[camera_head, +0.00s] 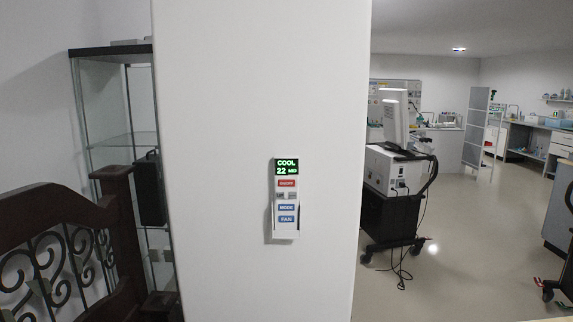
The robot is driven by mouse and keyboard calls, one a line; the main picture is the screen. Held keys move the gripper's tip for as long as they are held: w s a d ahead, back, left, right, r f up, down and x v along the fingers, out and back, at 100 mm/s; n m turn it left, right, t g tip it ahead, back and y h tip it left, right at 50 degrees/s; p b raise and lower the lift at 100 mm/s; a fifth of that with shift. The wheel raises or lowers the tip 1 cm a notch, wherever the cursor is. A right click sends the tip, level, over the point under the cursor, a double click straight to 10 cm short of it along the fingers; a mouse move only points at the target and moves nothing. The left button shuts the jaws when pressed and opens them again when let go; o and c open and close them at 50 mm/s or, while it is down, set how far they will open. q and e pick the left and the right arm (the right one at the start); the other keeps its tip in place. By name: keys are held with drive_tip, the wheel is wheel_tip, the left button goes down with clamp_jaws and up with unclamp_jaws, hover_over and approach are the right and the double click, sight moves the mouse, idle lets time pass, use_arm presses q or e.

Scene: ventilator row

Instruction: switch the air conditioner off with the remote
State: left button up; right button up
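The remote (286,221) is a slim white unit mounted upright on a white pillar (225,120) straight ahead. Its lit green display (286,167) reads COOL, 22 and MID. Below the display are a red button (286,183), a row of small grey buttons, and the blue MODE (286,207) and FAN (286,219) buttons. No air conditioner shows in this view. Neither of my grippers is in view.
A dark wooden bed frame with scrolled ironwork (62,262) stands at the lower left before a glass cabinet (105,105). A wheeled machine with a monitor (394,120) stands right of the pillar. Open floor (470,235) lies to the right, with lab benches behind.

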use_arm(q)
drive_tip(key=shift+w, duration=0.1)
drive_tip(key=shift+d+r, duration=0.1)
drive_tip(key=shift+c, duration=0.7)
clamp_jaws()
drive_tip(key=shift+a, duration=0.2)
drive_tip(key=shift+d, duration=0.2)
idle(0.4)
